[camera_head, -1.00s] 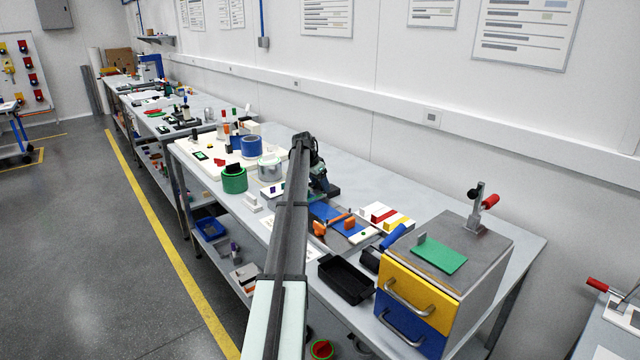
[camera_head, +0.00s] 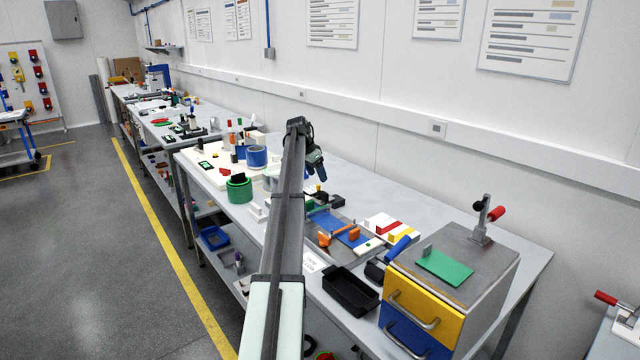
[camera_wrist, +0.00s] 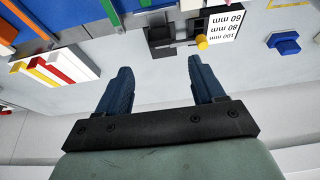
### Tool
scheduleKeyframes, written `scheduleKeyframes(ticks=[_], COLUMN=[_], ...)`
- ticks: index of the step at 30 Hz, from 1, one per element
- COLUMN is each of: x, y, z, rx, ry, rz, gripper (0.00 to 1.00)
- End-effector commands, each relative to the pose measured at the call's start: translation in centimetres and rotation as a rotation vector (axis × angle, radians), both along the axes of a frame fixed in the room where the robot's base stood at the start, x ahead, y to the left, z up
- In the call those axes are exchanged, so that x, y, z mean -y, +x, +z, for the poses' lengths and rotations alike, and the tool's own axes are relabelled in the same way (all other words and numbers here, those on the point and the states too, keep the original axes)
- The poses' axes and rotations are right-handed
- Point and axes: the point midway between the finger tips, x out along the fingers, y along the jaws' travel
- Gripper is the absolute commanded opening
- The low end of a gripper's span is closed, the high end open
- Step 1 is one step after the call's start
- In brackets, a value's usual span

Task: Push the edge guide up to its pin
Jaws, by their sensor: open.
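My gripper (camera_wrist: 160,82) is open, with its two blue fingers apart and nothing between them. It also shows in the head view (camera_head: 317,168), above the bench behind the blue board. In the wrist view a dark block (camera_wrist: 161,38), which may be the edge guide, lies beyond the fingertips, apart from them. Beside it is a white scale plate (camera_wrist: 222,22) marked 60, 80 and 100 mm. A yellow pin (camera_wrist: 202,43) stands at the plate's edge, right of the block. I cannot tell how wide the gap between block and pin is.
A blue board (camera_head: 326,220) with an orange clamp (camera_head: 336,237) lies near the fixture. White, red and yellow blocks (camera_wrist: 50,68) stand at the left in the wrist view. A black tray (camera_head: 350,291) and a drawer cabinet (camera_head: 490,281) stand nearer.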

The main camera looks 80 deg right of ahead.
Motion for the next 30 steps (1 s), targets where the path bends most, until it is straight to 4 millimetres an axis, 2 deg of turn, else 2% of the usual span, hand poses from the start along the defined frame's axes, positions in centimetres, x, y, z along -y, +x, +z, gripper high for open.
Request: scheduleKeyframes(ticks=[3,9,27,30], x=[-0.4,-0.8,-0.8,-1.0], y=[0.4,0.8,0.8,1.4], z=[1.4,2.6,2.7,2.4], rx=[0.000,0.000,0.000,0.000], ry=[-0.001,0.000,0.000,0.003], rz=[0.000,0.000,0.000,0.009], gripper=[0.68,0.68,0.68,0.68])
